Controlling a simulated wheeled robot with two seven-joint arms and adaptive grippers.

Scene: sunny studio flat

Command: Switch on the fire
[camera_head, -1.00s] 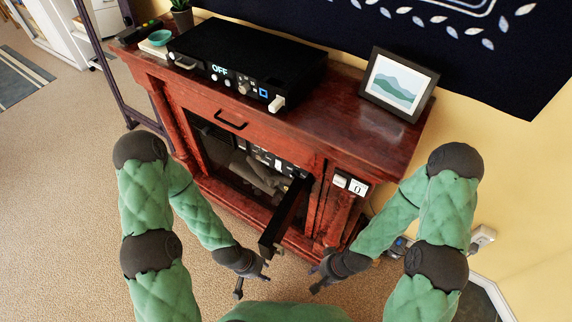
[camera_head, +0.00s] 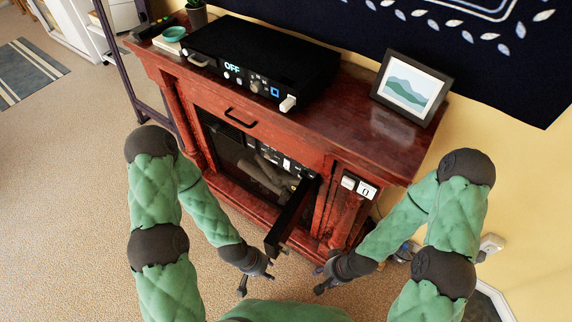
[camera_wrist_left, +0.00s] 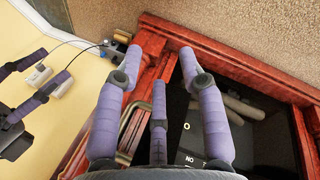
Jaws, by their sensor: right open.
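The fire is a dark hearth (camera_head: 229,148) in a red-brown wooden surround (camera_head: 215,93). Its black-framed door (camera_head: 287,222) stands open towards me. Behind the opening are pale logs (camera_head: 262,172) and a dark panel with small white marks (camera_head: 274,154). In the left wrist view a dark panel shows a ring mark and the letters "NO" (camera_wrist_left: 190,160). My left gripper (camera_head: 256,284) is open and empty, in front of the surround, left of the door. My right gripper (camera_head: 321,282) is open and empty, right of the door.
A black box (camera_head: 262,57) reading "OFF" stands on the mantel, with a picture frame (camera_head: 411,88) to its right. A white switch (camera_head: 348,182) and a "0" label (camera_head: 366,190) are on the right post. Carpet (camera_head: 80,200) is clear at left.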

